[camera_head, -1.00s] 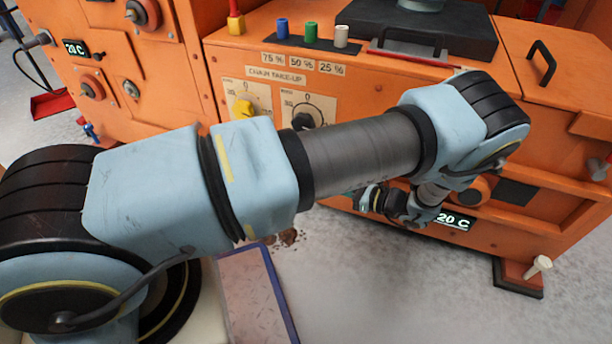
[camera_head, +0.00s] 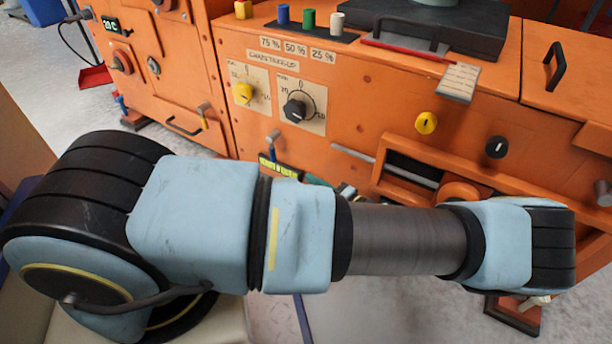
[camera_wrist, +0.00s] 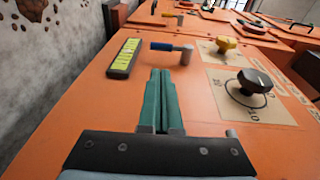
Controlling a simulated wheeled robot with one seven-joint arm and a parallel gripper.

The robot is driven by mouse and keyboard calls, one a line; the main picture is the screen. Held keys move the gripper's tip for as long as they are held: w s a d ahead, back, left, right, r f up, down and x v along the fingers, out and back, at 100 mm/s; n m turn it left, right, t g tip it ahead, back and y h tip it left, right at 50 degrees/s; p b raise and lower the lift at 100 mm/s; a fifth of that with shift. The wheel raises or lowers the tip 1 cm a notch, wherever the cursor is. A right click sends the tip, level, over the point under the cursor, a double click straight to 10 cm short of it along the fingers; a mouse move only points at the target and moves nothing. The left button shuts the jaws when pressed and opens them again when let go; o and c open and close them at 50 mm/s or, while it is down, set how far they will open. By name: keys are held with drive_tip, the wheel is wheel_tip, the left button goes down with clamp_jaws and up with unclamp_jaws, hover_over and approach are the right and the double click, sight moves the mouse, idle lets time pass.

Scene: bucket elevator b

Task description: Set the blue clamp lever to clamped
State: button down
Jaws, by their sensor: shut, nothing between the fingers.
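The blue clamp lever (camera_head: 273,153) is on the orange machine's front, below the dial panel. Its metal pivot is at the top and its blue handle hangs down towards a lit yellow-green display (camera_head: 280,168). In the wrist view the blue lever (camera_wrist: 166,46) lies ahead of my gripper (camera_wrist: 161,75), its handle pointing left towards the display. My gripper's green fingers are together and empty, pointing at the lever, with a visible gap. In the head view my arm hides most of my gripper; only a bit of green shows right of the display.
A black dial (camera_head: 294,109) and a yellow dial (camera_head: 243,93) sit above the lever; the black dial (camera_wrist: 250,85) is close right of my fingers in the wrist view. A horizontal bar and open recess (camera_head: 412,168) lie to the lever's right. Another lever (camera_head: 203,116) is farther left.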

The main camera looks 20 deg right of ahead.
drive_tip(key=b, duration=0.4)
approach(275, 156)
drive_tip(key=x, duration=0.5)
drive_tip(key=shift+w+f, duration=0.1)
drive_tip(key=shift+f, duration=0.25)
drive_tip(key=shift+w+a+r+b, duration=0.1)
drive_tip(key=shift+w+a+b, duration=0.25)
drive_tip(key=shift+w, duration=0.25)
drive_tip(key=shift+a, duration=0.1)
drive_tip(key=shift+w+a+t+y, duration=0.3)
drive_tip(key=shift+w+a+t, duration=0.1)
drive_tip(key=shift+w, duration=0.2)
